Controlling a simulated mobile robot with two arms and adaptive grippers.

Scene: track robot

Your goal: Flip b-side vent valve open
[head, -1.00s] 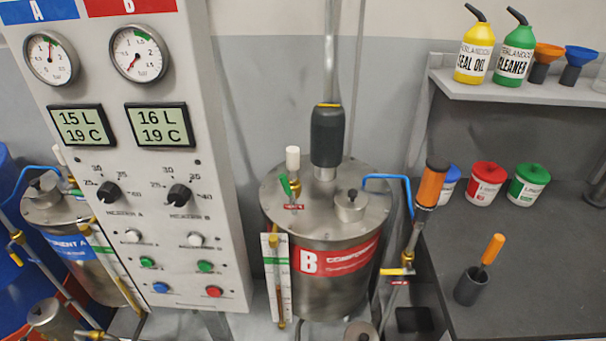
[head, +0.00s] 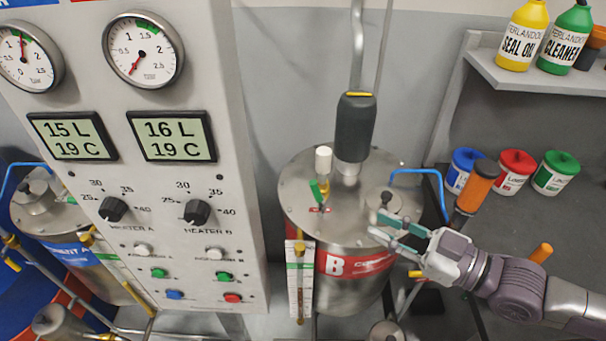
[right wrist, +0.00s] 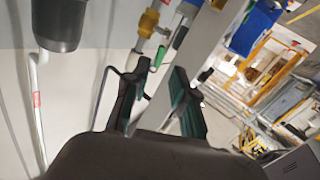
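The B-side vent valve stands on the lid of the B tank (head: 330,268), with a white cap (head: 323,158) on top and a green lever (head: 317,190) slanting down along its side. In the right wrist view, its brass body (right wrist: 148,22) and green lever (right wrist: 158,57) show just beyond my fingertips. My right gripper (head: 378,224) is over the right part of the lid, open and empty, its fingers pointing left toward the valve. It is apart from the lever. My right gripper's fingers also show in the right wrist view (right wrist: 160,73). My left gripper is out of view.
A thick dark-sleeved pipe (head: 355,127) rises just behind the valve. A lid fitting with a black knob (head: 385,198) and a blue hose (head: 418,172) are close to my right gripper. An orange-handled tool (head: 478,184) stands near my forearm. The control panel (head: 200,270) is at left.

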